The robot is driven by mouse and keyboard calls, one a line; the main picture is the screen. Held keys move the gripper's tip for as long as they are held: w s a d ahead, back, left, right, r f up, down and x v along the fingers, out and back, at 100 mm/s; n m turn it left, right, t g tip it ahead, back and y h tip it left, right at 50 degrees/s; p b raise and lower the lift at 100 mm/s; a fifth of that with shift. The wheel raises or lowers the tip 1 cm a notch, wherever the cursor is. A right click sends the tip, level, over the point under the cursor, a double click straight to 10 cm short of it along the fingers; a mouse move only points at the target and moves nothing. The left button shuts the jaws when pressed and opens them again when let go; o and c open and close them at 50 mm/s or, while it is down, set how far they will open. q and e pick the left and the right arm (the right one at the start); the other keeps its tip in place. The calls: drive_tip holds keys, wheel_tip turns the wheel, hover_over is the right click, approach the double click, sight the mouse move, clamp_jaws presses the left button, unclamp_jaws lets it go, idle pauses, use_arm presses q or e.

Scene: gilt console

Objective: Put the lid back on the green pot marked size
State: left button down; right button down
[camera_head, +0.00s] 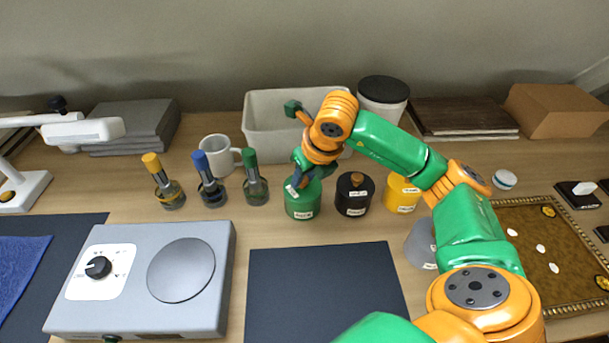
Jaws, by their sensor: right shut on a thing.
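The green pot (301,208) stands upright on the table near the middle, with a white label on its front. My right gripper (297,182) reaches down over it from above and is shut on the pot's lid. The fingers and wrist hide most of the lid, and I cannot tell whether it touches the rim. To the right stand a black pot (354,200) with a knobbed lid and a yellow pot (402,195), partly behind my right arm. My left gripper is not in view.
Three bottles with yellow, blue and green tops (255,182) and a white mug (220,153) stand left of the pot. A pale bin (262,125) is behind it. A hotplate (130,290) and a dark mat (320,290) lie in front. A patterned tray (515,215) is at right.

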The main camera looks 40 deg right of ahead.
drive_tip(key=shift+f, duration=0.1)
idle(0.5)
drive_tip(key=shift+c, duration=0.2)
unclamp_jaws()
idle(0.4)
wheel_tip(320, 180, up, 7)
drive_tip(key=p, duration=0.5)
drive_tip(key=shift+p, duration=0.3)
clamp_jaws()
drive_tip(key=shift+f, duration=0.1)
idle(1.4)
